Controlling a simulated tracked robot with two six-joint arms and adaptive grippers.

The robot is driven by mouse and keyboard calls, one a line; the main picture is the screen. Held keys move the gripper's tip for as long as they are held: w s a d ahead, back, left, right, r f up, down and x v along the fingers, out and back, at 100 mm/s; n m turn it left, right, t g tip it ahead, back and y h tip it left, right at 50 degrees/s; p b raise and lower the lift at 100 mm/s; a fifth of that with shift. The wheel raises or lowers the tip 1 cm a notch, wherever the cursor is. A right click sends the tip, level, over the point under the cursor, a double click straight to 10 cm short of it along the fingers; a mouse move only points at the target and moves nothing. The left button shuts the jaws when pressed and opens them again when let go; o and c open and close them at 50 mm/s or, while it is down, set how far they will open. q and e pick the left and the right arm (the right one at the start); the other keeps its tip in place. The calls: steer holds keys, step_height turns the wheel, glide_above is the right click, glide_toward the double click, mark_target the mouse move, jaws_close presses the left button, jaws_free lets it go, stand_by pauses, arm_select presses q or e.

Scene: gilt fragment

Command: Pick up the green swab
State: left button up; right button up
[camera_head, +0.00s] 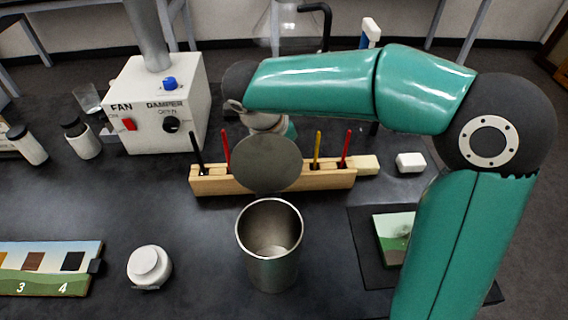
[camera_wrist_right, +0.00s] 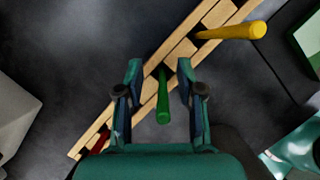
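The green swab (camera_wrist_right: 163,97) stands in a slot of the wooden rack (camera_wrist_right: 212,20) and shows only in the right wrist view. My right gripper (camera_wrist_right: 159,70) is open, with one finger on each side of the green swab; I see gaps between the fingers and the swab. In the head view my right wrist hides the green swab and the gripper's fingers in front of the rack (camera_head: 325,180). My left gripper is in neither view.
The rack also holds a black swab (camera_head: 197,150), a red one (camera_head: 225,150), a yellow one (camera_head: 317,150) and another red one (camera_head: 345,148). A metal beaker (camera_head: 270,275) stands in front. A fan control box (camera_head: 150,100) stands left, a white lidded jar (camera_head: 149,266) front left.

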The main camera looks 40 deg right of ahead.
jaws_close()
steer(key=shift+r, duration=0.1)
stand_by(0.3)
step_height(320, 180, up, 20)
steer(key=p, duration=0.4)
stand_by(0.4)
